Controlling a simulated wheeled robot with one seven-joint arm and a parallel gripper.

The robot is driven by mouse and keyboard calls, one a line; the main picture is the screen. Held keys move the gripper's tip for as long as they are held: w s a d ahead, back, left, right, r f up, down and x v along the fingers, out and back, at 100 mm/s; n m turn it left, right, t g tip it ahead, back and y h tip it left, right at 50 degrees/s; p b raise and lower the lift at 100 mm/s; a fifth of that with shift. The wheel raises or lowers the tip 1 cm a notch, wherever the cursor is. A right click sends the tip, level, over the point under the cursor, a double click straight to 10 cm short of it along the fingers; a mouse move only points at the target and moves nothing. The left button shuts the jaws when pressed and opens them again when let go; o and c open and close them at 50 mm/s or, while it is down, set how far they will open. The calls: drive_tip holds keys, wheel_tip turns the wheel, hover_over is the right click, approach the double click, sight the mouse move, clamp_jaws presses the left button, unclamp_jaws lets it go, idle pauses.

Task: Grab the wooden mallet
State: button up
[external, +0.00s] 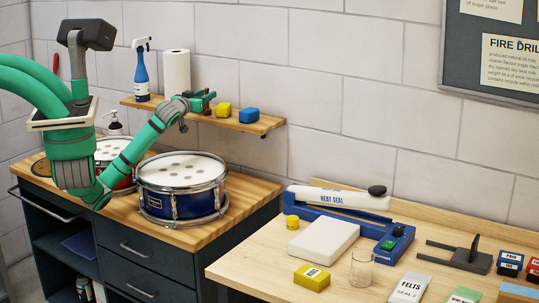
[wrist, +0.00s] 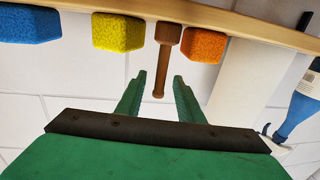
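The wooden mallet (wrist: 160,72) shows in the wrist view, with its brown head by the shelf edge and its handle pointing toward my gripper. It sits between a yellow sponge (wrist: 118,32) and an orange sponge (wrist: 203,45). My gripper (wrist: 160,77) is open, with its two green fingers on either side of the handle's end in the picture. I see no contact, and the depth between fingers and handle is hard to tell. In the external view my gripper (external: 208,99) is at the wall shelf (external: 245,122); I cannot make out the mallet there.
A blue sponge (external: 249,114) is on the shelf right of the yellow one. A paper towel roll (external: 176,72) and a spray bottle (external: 141,72) stand to the left. Below are a blue snare drum (external: 182,187) and a workbench with a heat sealer (external: 340,222).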

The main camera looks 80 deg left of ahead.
drive_tip(key=shift+x, duration=2.7)
clamp_jaws()
